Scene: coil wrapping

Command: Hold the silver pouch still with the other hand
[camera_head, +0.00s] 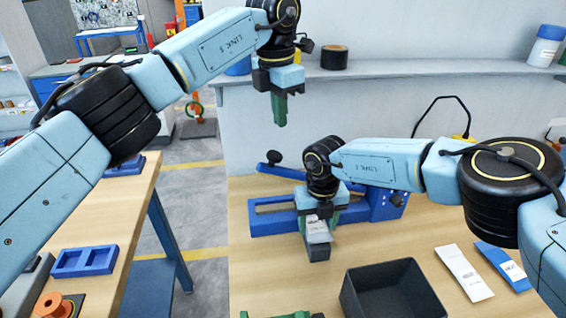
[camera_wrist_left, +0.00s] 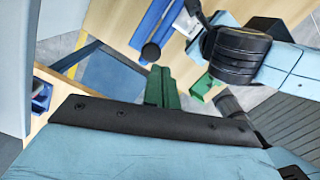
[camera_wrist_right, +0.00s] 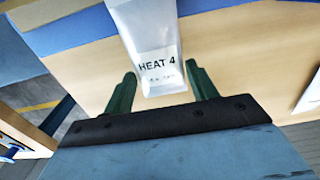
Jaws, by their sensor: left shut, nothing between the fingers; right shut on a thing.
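The silver pouch (camera_head: 318,230), labelled HEAT 4 in the right wrist view (camera_wrist_right: 150,45), is held upright between the green fingers of my right gripper (camera_head: 320,222). The right wrist view shows one finger on each side of it (camera_wrist_right: 162,90). My left gripper (camera_head: 280,110) is shut and empty, pointing down, high above and to the left of the pouch. Its closed green fingers also show in the left wrist view (camera_wrist_left: 162,88).
A blue frame (camera_head: 275,221) lies on the wooden table behind my right gripper. A black bin (camera_head: 361,301) stands at the front. A white pouch (camera_head: 464,272) and a blue pouch (camera_head: 502,266) lie to the right. A shelf (camera_head: 420,77) runs along the back wall.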

